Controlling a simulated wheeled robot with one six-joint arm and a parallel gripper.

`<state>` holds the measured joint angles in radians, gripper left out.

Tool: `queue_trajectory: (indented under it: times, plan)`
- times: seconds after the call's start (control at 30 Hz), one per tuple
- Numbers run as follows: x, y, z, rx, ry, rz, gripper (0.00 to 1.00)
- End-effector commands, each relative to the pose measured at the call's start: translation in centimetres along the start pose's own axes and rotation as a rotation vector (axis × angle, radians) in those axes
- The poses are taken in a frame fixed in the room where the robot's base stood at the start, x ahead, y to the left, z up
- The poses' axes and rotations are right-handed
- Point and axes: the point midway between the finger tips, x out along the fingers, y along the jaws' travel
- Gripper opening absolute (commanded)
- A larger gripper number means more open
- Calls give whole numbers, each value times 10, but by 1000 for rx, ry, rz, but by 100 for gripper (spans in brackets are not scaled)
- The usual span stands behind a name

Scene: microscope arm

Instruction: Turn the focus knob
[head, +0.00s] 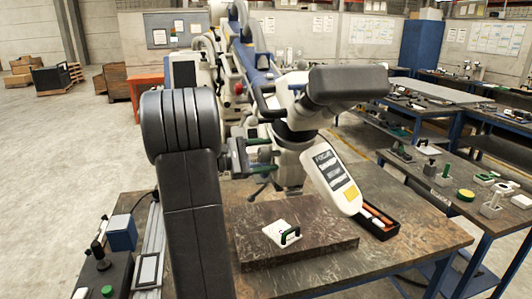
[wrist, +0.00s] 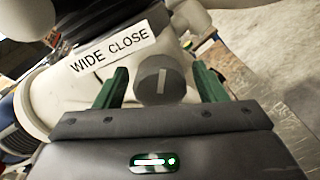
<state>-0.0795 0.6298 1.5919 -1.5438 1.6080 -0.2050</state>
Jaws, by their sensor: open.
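The dark grey round knob (wrist: 160,82) shows in the wrist view with a white line on its face, close to upright. It sits on the white microscope body, below a label (wrist: 113,47) reading "WIDE CLOSE". My gripper (wrist: 157,75) is open, with one green finger on each side of the knob and a gap at both sides. In the head view my gripper (head: 270,155) is beside the left side of the microscope head (head: 296,130). I cannot make out the knob in that view.
A wooden table (head: 410,240) stands below, with a raised dark slab (head: 320,252) carrying a small white plate with a green handle (head: 289,236). A black tray (head: 392,228) lies to the right. Benches with small parts stand further right.

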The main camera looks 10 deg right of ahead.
Motion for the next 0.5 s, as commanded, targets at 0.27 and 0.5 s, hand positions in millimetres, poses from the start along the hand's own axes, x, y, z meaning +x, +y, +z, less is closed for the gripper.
queue_trajectory:
  times: [0.27,0.5]
  plan:
    - [2,0,0,0,1,0,65]
    - [2,0,0,0,1,0,25]
